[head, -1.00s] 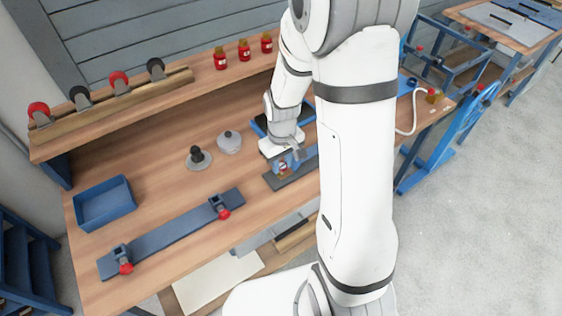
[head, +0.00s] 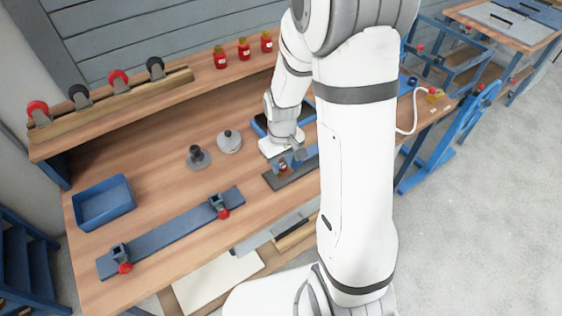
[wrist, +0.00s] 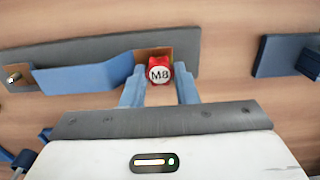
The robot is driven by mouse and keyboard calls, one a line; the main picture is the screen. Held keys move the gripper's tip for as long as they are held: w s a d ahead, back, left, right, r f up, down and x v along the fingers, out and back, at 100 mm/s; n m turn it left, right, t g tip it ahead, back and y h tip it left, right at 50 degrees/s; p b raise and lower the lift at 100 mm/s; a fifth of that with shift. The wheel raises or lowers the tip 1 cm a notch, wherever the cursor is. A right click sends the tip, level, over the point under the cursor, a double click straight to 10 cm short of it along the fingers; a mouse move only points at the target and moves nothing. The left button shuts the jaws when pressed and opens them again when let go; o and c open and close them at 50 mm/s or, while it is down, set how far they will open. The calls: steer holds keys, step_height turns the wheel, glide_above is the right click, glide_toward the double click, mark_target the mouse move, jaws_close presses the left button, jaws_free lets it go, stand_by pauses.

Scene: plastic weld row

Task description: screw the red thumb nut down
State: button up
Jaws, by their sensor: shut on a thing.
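The red thumb nut (wrist: 159,70) has a white cap marked M8 and sits at a copper-coloured plate (wrist: 154,52) by the end of a blue bent bar (wrist: 85,77) on a dark grey base strip (wrist: 90,55). My gripper (wrist: 159,78) has its two blue fingers on either side of the nut and is shut on it. In the head view my gripper (head: 288,160) is over the grey base (head: 290,176) near the table's front edge, and the nut is mostly hidden by the fingers. The threads are not visible.
A blue strip with two red-knobbed clamps (head: 170,232) lies front left, near a blue bin (head: 104,203). Two round-based pieces (head: 229,141) (head: 198,157) stand left of my gripper. A rear shelf carries casters and red bottles (head: 244,48).

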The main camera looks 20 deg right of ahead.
steer(key=shift+f, duration=0.25)
steer(key=m, duration=0.2)
steer(key=shift+m+b, duration=0.35)
steer(key=shift+m, duration=0.05)
steer(key=m, duration=0.6)
steer(key=shift+m+b, duration=0.3)
steer(key=m, duration=0.5)
steer(key=shift+s+d, duration=0.1)
steer(key=m, duration=0.5)
steer(key=shift+b, duration=0.35)
steer(key=o, duration=0.9)
